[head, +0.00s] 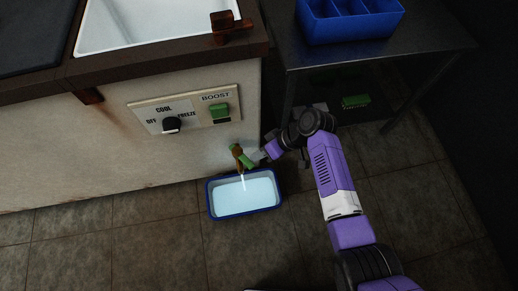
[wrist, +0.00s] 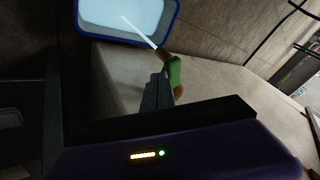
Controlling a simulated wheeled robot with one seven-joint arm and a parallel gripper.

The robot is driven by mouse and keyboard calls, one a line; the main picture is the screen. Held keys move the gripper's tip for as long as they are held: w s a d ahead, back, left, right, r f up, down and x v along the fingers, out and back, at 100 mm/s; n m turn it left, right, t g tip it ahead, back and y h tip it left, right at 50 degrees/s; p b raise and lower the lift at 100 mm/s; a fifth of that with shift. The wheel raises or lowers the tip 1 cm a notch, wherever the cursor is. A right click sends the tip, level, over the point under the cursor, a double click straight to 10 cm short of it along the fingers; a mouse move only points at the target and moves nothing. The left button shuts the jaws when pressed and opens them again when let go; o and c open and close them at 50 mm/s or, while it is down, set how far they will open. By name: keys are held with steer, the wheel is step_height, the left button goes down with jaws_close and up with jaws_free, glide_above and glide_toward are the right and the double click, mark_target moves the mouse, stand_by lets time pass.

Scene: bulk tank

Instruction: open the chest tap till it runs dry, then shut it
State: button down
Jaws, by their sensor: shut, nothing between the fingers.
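The chest tap (head: 237,151) is low on the front of the chest, a brown body with a green lever. In the wrist view the green lever (wrist: 174,72) shows just beyond my fingertips. A pale stream (head: 243,182) runs from the tap into a blue-rimmed tray (head: 279,199) on the floor. The tray holds pale liquid, and it also shows in the wrist view (wrist: 86,29). My gripper (head: 257,154) is shut and empty, to the right of the tap and close to the lever. I cannot tell whether it touches the lever.
The chest front (head: 60,150) carries a panel (head: 150,104) with a black knob (head: 171,125) and a green BOOST switch (head: 220,113). A dark metal table (head: 440,45) with a blue divided bin (head: 350,28) stands at the right. A green brush-like thing (head: 355,101) lies under it.

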steer(key=shift+s+r+m+t+p, duration=0.4)
steer(key=shift+s+m+p, duration=0.2)
steer(key=shift+p, duration=0.3)
steer(key=shift+s+a+f+p, duration=0.3)
steer(key=shift+s+f+p, duration=0.1)
steer(key=shift+s, duration=0.1)
steer(key=shift+w, duration=0.2)
steer(key=shift+w+d+b, duration=0.1)
steer(key=shift+w+b, duration=0.5)
steer(key=shift+w, duration=0.05)
steer(key=shift+d, duration=0.15)
